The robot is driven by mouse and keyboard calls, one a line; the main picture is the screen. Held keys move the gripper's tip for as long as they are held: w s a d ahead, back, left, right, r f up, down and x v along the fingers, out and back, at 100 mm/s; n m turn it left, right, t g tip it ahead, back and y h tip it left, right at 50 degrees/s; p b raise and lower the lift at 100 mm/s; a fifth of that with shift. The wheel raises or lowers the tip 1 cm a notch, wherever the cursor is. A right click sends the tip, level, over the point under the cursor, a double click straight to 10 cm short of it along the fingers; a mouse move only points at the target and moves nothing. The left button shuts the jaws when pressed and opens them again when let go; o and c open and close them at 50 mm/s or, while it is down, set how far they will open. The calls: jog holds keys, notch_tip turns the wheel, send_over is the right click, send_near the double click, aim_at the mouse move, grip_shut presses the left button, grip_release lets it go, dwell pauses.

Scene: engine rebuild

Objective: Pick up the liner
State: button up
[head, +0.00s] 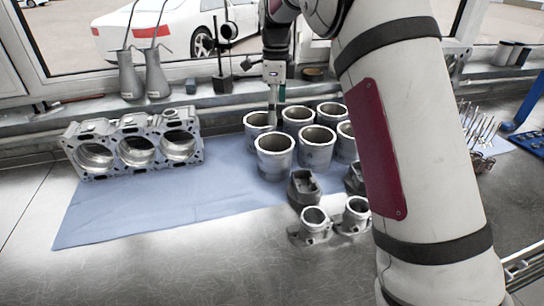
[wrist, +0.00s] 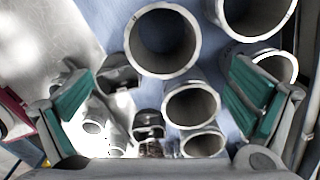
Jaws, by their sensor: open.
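Several grey cylindrical liners stand upright with open tops on a blue cloth (head: 140,215). In the head view, a front-left liner (head: 274,167), a middle liner (head: 316,157) and a back-left liner (head: 252,131) show clearly; others are partly hidden behind my arm. My gripper (head: 274,112) points down by the back-left liner, in front of its rim. In the wrist view my gripper (wrist: 160,95) is open, its green-padded fingers wide apart. Between and beyond them show a large liner (wrist: 134,48) and smaller-looking ones (wrist: 192,122). Nothing is held. I cannot tell which liner is directly below.
An engine block (head: 125,165) with three bores lies left of the liners. Dark blocks (head: 303,190) and small flanged metal parts (head: 312,228) stand in front. Metal oil cans (head: 155,80) stand on the sill behind. The cloth's front left is clear.

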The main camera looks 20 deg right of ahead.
aim_at(275, 157)
jog(key=f, duration=0.5)
jog(key=f+b, duration=0.1)
jog(key=f, duration=0.4)
jog(key=f+b, duration=0.1)
jog(key=f, duration=0.4)
jog(key=shift+w, duration=0.3)
jog(key=shift+r, duration=0.15)
jog(key=c, duration=1.2)
